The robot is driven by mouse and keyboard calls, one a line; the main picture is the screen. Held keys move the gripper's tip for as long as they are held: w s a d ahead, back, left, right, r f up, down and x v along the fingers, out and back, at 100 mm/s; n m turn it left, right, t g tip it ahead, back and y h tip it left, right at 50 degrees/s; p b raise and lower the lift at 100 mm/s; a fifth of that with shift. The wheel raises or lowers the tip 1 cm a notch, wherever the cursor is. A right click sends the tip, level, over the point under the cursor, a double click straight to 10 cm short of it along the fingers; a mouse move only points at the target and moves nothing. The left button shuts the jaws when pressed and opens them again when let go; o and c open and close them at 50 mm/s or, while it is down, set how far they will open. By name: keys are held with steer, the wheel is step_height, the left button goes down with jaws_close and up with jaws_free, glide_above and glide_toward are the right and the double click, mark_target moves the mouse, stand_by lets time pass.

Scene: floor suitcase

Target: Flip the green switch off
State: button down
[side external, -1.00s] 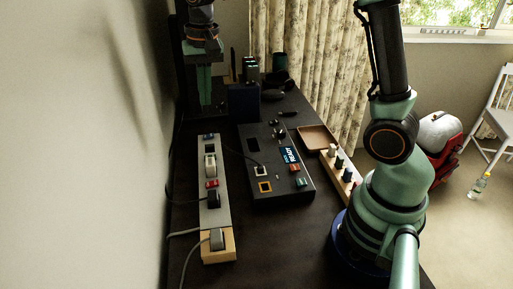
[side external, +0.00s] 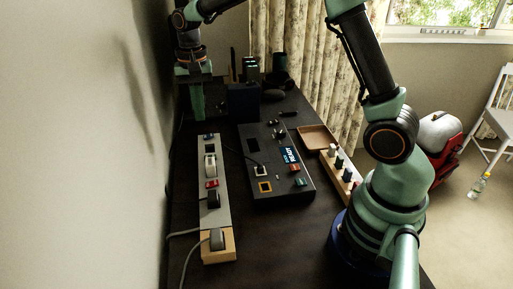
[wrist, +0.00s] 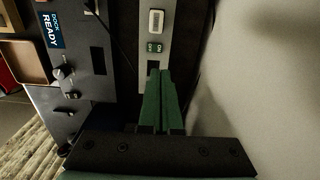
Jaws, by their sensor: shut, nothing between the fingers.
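A small green switch (wrist: 154,48) with white ON lettering sits on the grey strip (wrist: 144,80) in the wrist view. It is a paired rocker between a dark square and a white-topped plug. The strip (side external: 204,213) runs along the wall side of the desk in the side view, where the green switch is too small to read. My gripper (wrist: 158,72) is shut, with its green fingers side by side and empty. Its tips appear just short of the green switch in the wrist view. In the side view my gripper (side external: 197,117) hangs beyond the strip's far end.
A red switch (side external: 212,184) and dark plugs are on the same strip. A black panel (side external: 262,205) with a READY display and buttons stands to the right, beside a brown tray (side external: 316,131). A dark blue box (side external: 243,103) is behind. The wall is close on the left.

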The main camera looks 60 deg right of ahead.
step_height(320, 180, down, 12)
steer(key=shift+f, duration=0.1)
stand_by(0.5)
steer(key=shift+f, duration=0.1)
steer(key=shift+s+d, duration=0.1)
stand_by(0.3)
steer(key=shift+s+d+r, duration=0.25)
steer(key=shift+s+d, duration=0.2)
step_height(320, 180, up, 14)
stand_by(0.7)
steer(key=shift+a+r, duration=0.1)
